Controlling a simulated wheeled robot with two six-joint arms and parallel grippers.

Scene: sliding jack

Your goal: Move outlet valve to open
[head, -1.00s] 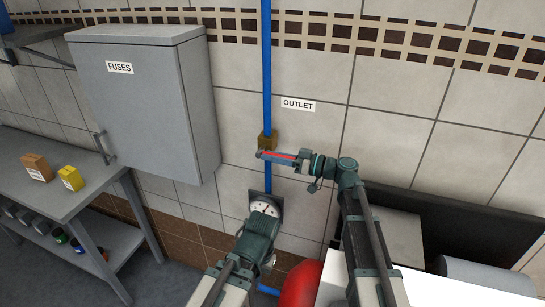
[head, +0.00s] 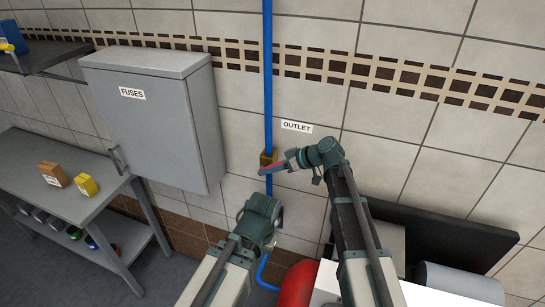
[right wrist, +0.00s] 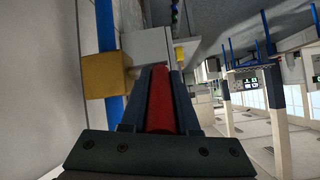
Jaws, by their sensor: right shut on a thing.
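The outlet valve (head: 268,157) is a brass-coloured block on the vertical blue pipe (head: 267,75), below the OUTLET label (head: 297,126). Its red handle (head: 279,166) juts out between the fingers of my right gripper (head: 268,169). In the right wrist view, the gripper (right wrist: 161,72) is shut around the red handle (right wrist: 162,100), with the brass block (right wrist: 106,74) just left of the fingers. My left arm's wrist is in front of the wall below the valve. The fingers of my left gripper (head: 268,241) cannot be made out.
A grey fuse box (head: 160,130) hangs left of the pipe. A workbench (head: 75,200) with small boxes stands at the left. A red tank (head: 298,283) and a white surface (head: 410,293) are low in front. The wall around the valve is clear.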

